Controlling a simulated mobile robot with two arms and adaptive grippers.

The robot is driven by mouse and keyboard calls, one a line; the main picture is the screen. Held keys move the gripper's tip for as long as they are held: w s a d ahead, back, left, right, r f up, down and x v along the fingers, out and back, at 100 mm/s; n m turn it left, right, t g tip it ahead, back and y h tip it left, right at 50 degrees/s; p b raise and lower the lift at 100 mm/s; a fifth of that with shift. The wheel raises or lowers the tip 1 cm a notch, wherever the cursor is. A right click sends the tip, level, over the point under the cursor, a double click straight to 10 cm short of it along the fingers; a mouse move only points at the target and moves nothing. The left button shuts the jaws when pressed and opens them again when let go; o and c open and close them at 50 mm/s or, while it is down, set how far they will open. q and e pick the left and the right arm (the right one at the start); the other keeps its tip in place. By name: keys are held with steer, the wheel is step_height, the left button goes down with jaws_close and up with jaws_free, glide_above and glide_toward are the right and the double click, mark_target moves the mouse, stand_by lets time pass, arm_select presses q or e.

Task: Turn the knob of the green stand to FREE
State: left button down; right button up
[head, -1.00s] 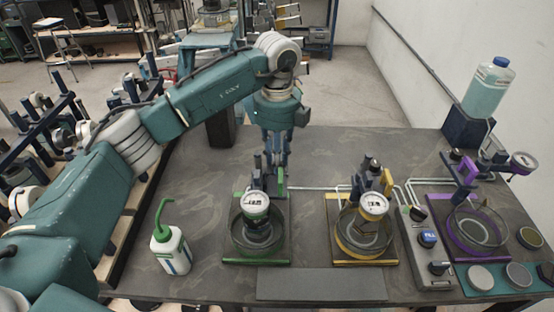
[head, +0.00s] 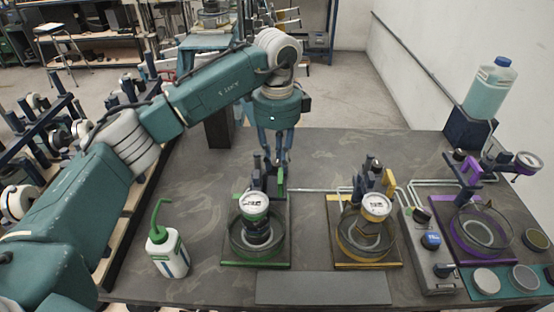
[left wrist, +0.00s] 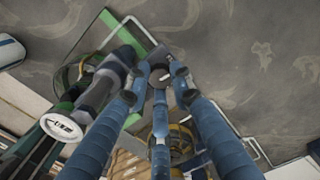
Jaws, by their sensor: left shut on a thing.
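The green stand (head: 256,264) has a round glass dish and a white-faced gauge (head: 254,204) on a dark body. Its post, with a green part, rises at the back. My left gripper (head: 275,170) reaches down to the back of this stand. In the left wrist view its blue fingers (left wrist: 160,72) close on a small dark part, which I take to be the knob (left wrist: 159,54) of the green stand. The fingers mostly cover it, and I cannot read any FREE mark. The gauge also shows in the left wrist view (left wrist: 62,127). My right gripper is not in view.
A yellow stand (head: 367,264) and a purple stand (head: 505,258) stand to the right, with a grey control box (head: 428,262) between them. A white bottle with a green spout (head: 167,250) stands left of the green stand. Thin pipes run behind the stands.

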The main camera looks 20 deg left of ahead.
mark_target(277, 162)
arm_select(q)
steer(key=shift+w+r+n, duration=0.1)
steer(key=shift+r+n, duration=0.1)
steer(key=shift+n, duration=0.4)
steer(key=c, duration=1.5)
jaws_free()
steer(key=shift+f, duration=0.1)
step_height(277, 162, up, 12)
